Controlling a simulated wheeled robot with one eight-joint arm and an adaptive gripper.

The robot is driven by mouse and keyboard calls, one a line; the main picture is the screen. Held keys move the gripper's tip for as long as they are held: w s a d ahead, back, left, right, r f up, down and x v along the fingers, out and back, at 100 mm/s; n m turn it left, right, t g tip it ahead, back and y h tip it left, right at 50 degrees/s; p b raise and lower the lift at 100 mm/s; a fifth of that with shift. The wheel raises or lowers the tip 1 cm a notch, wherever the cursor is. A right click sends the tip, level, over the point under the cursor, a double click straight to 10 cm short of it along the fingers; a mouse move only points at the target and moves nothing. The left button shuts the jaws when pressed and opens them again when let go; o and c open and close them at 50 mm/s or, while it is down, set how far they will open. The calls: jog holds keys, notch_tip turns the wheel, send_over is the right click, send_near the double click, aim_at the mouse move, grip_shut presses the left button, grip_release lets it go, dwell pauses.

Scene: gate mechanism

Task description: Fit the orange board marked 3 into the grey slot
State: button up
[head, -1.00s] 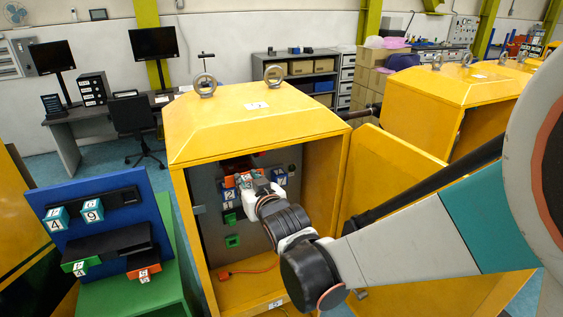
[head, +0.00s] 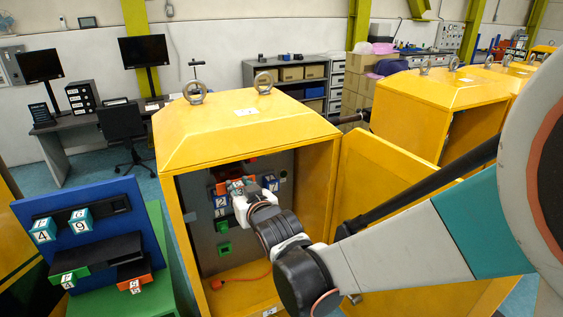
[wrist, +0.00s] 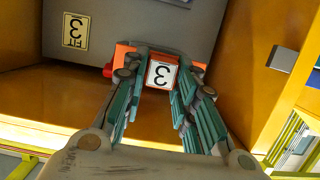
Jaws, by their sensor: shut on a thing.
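My gripper (wrist: 160,85) is shut on the orange board marked 3 (wrist: 162,73); its white label faces the wrist camera and reads upside down. In the head view my gripper (head: 238,188) is inside the yellow cabinet (head: 245,128), close to the grey panel (head: 207,238) at its back. In the wrist view a "FIT 3" label (wrist: 75,30) is on a grey surface to the left of the board. The board's far edge and the grey slot are hidden behind the board and fingers, so I cannot tell whether they touch.
Blue blocks (head: 271,183) and a green block (head: 224,248) sit on the panel around my gripper. An orange cable (head: 240,277) lies on the cabinet floor. The open cabinet door (head: 385,185) stands right. A blue board (head: 75,205) with numbered blocks stands left.

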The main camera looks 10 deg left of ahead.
aim_at(229, 171)
jog(key=shift+w+a, duration=0.2)
jog(key=shift+w, duration=0.05)
dwell(0.4)
jog(key=shift+w+a, duration=0.4)
jog(key=shift+w, duration=0.25)
jog(key=shift+w+a, duration=0.15)
jog(key=shift+w, duration=0.15)
dwell(0.4)
jog(key=shift+w+a+b, duration=0.2)
jog(key=shift+w+a, duration=0.3)
jog(key=shift+w, duration=0.3)
jog(key=shift+w+a+b, duration=0.25)
jog(key=shift+w+a, duration=0.25)
jog(key=shift+w, duration=0.3)
jog(key=shift+w+a+b, duration=0.2)
jog(key=shift+w+a, duration=0.3)
jog(key=shift+w, duration=0.3)
jog(key=shift+w+a+r, duration=0.1)
jog(key=shift+w+a, duration=0.2)
jog(key=shift+w, duration=0.25)
dwell(0.4)
jog(key=o, duration=1.2)
jog(key=shift+s, duration=0.1)
